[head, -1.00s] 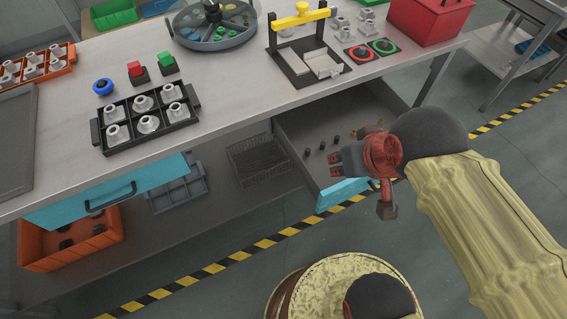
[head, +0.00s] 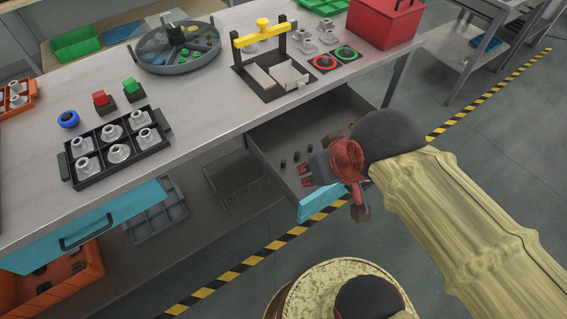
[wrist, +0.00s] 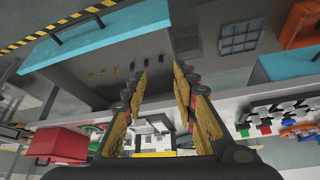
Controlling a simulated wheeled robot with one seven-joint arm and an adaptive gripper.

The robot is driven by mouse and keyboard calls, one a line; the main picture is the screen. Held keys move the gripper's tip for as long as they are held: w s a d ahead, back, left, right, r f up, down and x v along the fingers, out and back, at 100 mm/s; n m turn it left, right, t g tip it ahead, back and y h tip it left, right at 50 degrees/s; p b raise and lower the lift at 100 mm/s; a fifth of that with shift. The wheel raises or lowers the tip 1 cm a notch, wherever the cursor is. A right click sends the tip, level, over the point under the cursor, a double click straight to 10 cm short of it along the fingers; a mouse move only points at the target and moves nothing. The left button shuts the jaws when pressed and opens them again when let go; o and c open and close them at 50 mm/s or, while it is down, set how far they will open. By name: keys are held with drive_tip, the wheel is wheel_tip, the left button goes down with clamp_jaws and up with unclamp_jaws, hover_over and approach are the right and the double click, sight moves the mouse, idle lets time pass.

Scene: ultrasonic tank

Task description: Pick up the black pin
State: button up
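Which black pin the task means I cannot tell. My gripper (head: 305,175) is over the drawer, near its turquoise front (head: 322,201). In the wrist view my gripper (wrist: 162,72) is open, its two fingers wide apart, with nothing between them. My gripper and wrist hide part of the drawer in the head view.
The drawer hangs under a grey bench (head: 205,105). On the bench are a black tray of metal parts (head: 115,152), a yellow-handled frame (head: 263,38), a round grey tank (head: 178,62) and a red box (head: 385,22). A wire basket (head: 235,180) is under the bench.

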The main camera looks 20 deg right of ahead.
drive_tip(key=shift+o, duration=0.4)
drive_tip(key=shift+r+p, duration=0.35)
drive_tip(key=shift+p, duration=0.1)
drive_tip(key=g+p, duration=0.4)
drive_tip(key=p, duration=0.7)
hover_over(284, 161)
drive_tip(key=s, duration=0.1)
wheel_tip(284, 161, down, 16)
drive_tip(key=shift+n, duration=0.4)
drive_tip(key=f+b, duration=0.1)
drive_tip(key=f, duration=0.1)
drive_tip(key=f+b, duration=0.1)
drive_tip(key=f, duration=0.2)
drive_tip(key=f+b, duration=0.1)
drive_tip(key=f, duration=0.1)
drive_tip(key=shift+w+a+f, duration=0.1)
drive_tip(key=shift+w+f, duration=0.15)
drive_tip(key=shift+w, duration=0.15)
drive_tip(key=shift+r, duration=0.1)
drive_tip(key=shift+c, duration=1.1)
clamp_jaws()
